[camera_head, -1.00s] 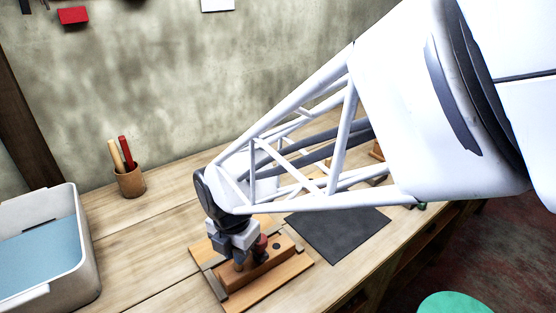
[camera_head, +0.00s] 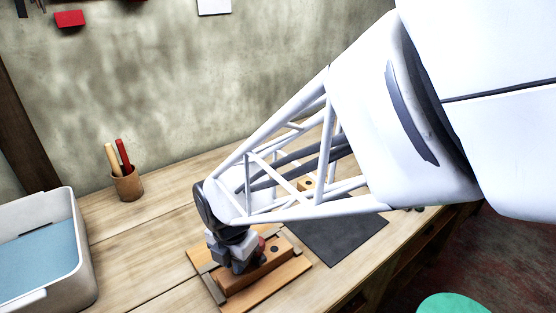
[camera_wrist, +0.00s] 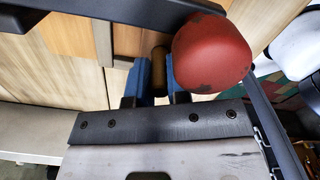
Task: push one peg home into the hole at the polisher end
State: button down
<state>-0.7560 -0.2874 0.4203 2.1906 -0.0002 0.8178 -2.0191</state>
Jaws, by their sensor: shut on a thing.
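My gripper (camera_head: 238,268) is low over a wooden block (camera_head: 268,268) on a wooden base (camera_head: 288,275). In the wrist view its blue fingertips (camera_wrist: 153,84) are shut on a brown wooden peg (camera_wrist: 159,68), one on each side. The peg's lower end and the hole under it are hidden, so I cannot tell how deep it sits. A rounded red thing with dark specks (camera_wrist: 212,55) is close beside the right fingertip. It shows in the head view as a reddish shape (camera_head: 261,243). A dark round spot, perhaps a hole (camera_head: 274,250), is on the block's top to its right.
A dark mat (camera_head: 335,240) lies right of the base. A small wooden block (camera_head: 305,184) shows behind my arm. A cup of handles (camera_head: 127,186) and a white tray with a blue bottom (camera_head: 75,245) stand left. The bench (camera_head: 150,240) between tray and base is clear.

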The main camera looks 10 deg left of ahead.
jog(key=shift+f, duration=0.25)
jog(key=c, duration=1)
grip_release()
jog(key=shift+r, duration=0.15)
jog(key=shift+r, duration=3.8)
jog(key=shift+r, duration=2)
